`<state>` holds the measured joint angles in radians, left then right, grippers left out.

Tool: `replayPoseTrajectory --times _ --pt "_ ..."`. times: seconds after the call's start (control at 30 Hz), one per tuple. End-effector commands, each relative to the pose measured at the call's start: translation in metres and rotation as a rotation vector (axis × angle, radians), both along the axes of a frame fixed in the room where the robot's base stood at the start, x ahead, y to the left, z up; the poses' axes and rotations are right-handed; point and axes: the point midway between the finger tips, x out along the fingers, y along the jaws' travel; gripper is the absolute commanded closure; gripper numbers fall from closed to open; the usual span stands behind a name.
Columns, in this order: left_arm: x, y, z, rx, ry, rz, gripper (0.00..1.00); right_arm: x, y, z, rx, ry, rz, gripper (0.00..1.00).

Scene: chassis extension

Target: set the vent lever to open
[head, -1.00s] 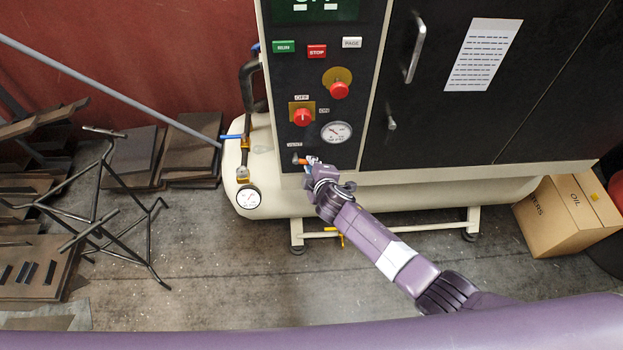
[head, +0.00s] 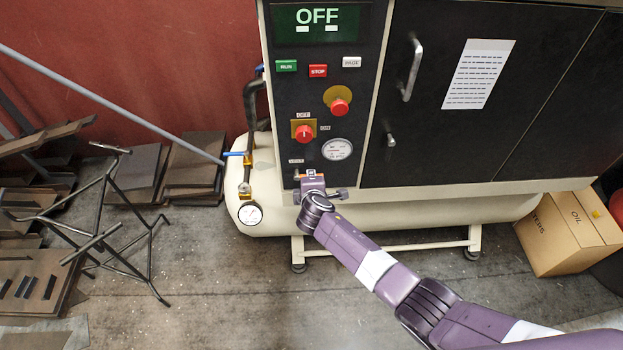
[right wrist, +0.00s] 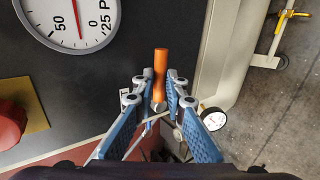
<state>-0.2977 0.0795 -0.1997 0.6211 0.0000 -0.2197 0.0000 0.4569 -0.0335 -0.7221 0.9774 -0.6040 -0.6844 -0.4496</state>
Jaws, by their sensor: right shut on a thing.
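The vent lever has an orange handle (right wrist: 161,66), seen in the right wrist view pointing up the picture with a pale metal part at its lower end. My right gripper (right wrist: 160,98) has its two blue fingers closed in on either side of the lever's lower part. In the head view my right gripper (head: 311,180) is at the bottom edge of the black control panel, just below the small VENT label (head: 296,161), and largely hides the lever there. My left gripper is in neither current view.
Above the lever are a round gauge (head: 337,149), a red knob (head: 304,133) and a red button (head: 340,107). The display (head: 318,20) reads OFF. A blue-handled valve (head: 234,154) and small gauge (head: 249,215) stand left. A cardboard box (head: 560,237) is at right.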

Motion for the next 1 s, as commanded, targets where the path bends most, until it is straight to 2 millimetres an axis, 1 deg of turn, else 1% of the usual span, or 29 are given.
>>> replayPoseTrajectory --times 0.07,0.1,0.27,0.67,0.83,1.0 --pt "-0.002 0.000 0.000 0.000 0.002 0.000 0.52 0.000 -0.001 0.000 -0.004 0.000 0.000 1.00" --pt "-0.002 0.000 0.000 0.001 0.003 0.000 0.52 0.000 -0.001 0.000 -0.004 0.000 0.000 0.87" --pt "-0.003 0.000 0.000 0.001 0.005 0.000 0.52 0.000 -0.001 0.000 -0.003 0.000 -0.001 0.71" --pt "-0.005 0.002 0.000 0.002 0.007 0.000 0.52 -0.003 0.000 0.002 0.000 -0.001 0.000 0.71" --pt "-0.004 0.001 0.000 0.001 0.005 0.000 0.52 -0.015 0.000 0.010 0.002 -0.001 0.000 0.71" --pt "-0.003 0.001 0.000 0.001 0.004 0.000 0.52 -0.034 0.001 0.022 0.001 -0.001 0.000 0.71"
